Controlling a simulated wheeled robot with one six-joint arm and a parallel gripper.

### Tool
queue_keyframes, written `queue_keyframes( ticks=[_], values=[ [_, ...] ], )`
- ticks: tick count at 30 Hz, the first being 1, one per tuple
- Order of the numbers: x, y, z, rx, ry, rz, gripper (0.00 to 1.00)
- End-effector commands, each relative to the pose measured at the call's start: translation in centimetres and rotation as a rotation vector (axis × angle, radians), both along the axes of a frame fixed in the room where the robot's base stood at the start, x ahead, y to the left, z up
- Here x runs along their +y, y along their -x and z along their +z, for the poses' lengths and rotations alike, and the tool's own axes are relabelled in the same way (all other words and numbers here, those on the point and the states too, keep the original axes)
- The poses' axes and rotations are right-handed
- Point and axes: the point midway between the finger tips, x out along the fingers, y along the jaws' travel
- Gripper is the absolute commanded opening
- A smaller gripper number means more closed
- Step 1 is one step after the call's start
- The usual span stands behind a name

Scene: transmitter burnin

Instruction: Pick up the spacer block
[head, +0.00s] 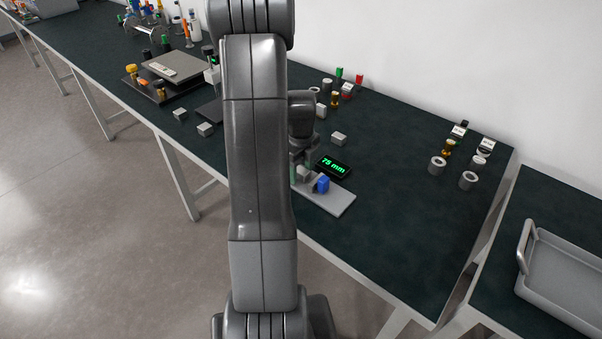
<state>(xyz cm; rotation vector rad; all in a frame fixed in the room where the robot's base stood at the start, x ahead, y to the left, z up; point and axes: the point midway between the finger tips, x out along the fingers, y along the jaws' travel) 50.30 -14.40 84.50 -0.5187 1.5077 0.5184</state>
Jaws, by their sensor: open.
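My gripper (302,167) is open over the near edge of the bench, partly hidden behind my arm. A small light grey block (304,173), which looks like a spacer block, sits at its fingertips above or on a pale grey plate (338,205). I cannot tell whether the fingers touch it. A blue piece (322,184) stands just right of it on the plate. Similar grey blocks lie elsewhere: one (339,139) behind the display, and two to the left, one (205,129) nearer and one (180,113) farther.
A black display (333,166) reading "75 mm" lies just behind the plate. Several grey rings (437,166) and small parts stand at the right of the dark bench (400,215). A grey tray (565,270) is at far right. The bench's middle right is clear.

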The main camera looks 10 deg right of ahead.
Motion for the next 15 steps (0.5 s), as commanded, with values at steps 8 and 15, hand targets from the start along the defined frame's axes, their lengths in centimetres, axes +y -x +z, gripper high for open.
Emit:
queue_keyframes(
  ticks=[8, 15],
  values=[
    [0.00, 0.00, 0.04, 0.000, 0.000, 0.000, 0.15],
    [-0.01, -0.03, 0.11, -0.001, 0.000, 0.000, 0.00]
  ],
)
